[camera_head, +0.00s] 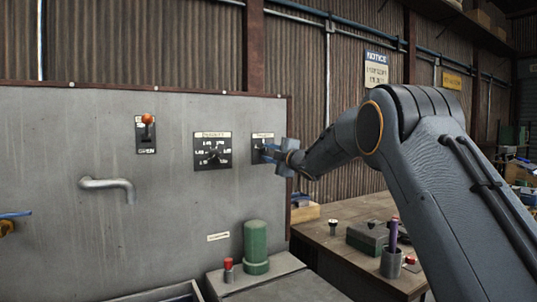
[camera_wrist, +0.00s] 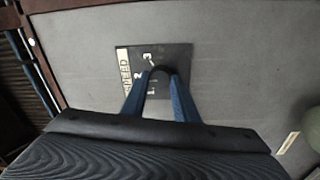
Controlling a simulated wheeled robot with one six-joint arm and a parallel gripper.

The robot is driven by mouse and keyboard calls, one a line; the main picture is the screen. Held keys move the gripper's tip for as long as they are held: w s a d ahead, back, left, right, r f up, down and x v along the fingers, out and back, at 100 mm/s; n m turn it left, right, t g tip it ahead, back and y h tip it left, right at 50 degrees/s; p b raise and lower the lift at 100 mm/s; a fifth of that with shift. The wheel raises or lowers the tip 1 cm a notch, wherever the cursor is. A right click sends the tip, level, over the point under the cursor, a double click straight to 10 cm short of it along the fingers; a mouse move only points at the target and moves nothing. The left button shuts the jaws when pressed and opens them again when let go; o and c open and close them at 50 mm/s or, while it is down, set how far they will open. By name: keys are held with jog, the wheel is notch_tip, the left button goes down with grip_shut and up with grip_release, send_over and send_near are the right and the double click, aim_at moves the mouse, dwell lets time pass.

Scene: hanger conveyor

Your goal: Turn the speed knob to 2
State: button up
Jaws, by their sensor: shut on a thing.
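The speed plate (camera_head: 262,136) is a dark square at the right edge of the grey panel. In the wrist view the plate (camera_wrist: 180,54) shows the word SPEED and white numerals, turned sideways. The dark round speed knob (camera_wrist: 160,71) sits at its middle, between the blue fingers. My gripper (camera_wrist: 161,78) is shut on the knob; in the head view my gripper (camera_head: 266,151) reaches the plate from the right and hides most of the knob. A short white mark shows by the knob near the numeral 3; its exact setting is unclear.
Left of the speed plate are a larger dial plate (camera_head: 212,151), an orange-tipped lever (camera_head: 147,119) and a grey pipe spout (camera_head: 108,184). Below stand a green cylinder (camera_head: 256,247) and a small red-topped item (camera_head: 228,270). A cluttered wooden bench (camera_head: 340,232) is at the right.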

jog(key=o, duration=1.1)
jog(key=shift+c, duration=0.2)
jog(key=b+v, duration=0.2)
jog(key=v, duration=0.6)
